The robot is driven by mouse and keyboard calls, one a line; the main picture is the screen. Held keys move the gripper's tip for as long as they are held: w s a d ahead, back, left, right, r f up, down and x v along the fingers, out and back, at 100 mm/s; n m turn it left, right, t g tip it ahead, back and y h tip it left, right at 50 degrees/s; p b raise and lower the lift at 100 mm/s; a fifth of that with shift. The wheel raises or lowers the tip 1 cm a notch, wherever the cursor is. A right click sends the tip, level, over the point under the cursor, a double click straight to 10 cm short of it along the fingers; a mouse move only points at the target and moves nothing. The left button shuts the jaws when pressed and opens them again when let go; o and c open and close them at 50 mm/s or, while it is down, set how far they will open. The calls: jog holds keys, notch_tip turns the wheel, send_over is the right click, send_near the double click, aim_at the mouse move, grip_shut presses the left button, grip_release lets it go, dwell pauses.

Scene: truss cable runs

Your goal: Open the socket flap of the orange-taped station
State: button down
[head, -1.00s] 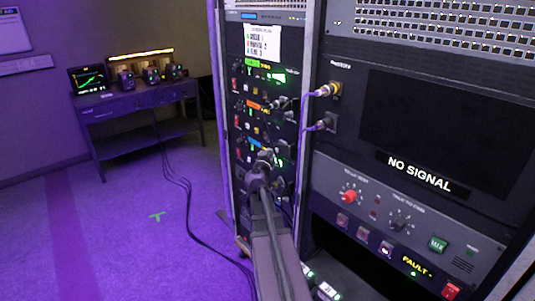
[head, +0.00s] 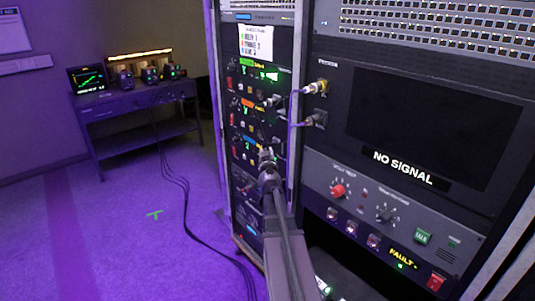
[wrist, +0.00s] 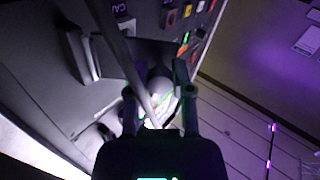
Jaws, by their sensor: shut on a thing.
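The orange-taped station (head: 248,103) is the middle row of the narrow rack panel in the head view, between the green-taped row (head: 246,63) and the blue-taped row (head: 250,140). A dark connector sits at its right side; whether its flap is open is too small to tell. My gripper (head: 267,163) is below it, in front of the panel near the blue-taped row. In the wrist view, the fingers (wrist: 158,92) are closed around a pale, rounded cable plug (wrist: 160,88). A dark cable (wrist: 120,45) crosses in front of it. The plug's far end is hidden.
A large dark screen unit (head: 430,125) reading NO SIGNAL stands to the right. A workbench (head: 130,105) stands at the back left, with black cables (head: 185,205) on the floor. Open floor lies left.

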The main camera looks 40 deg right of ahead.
jog(key=shift+d, duration=0.1)
jog(key=shift+c, duration=2.4)
grip_release()
jog(key=shift+s, duration=0.1)
jog(key=v, duration=0.7)
jog(key=shift+a, duration=0.25)
jog(key=shift+s, duration=0.15)
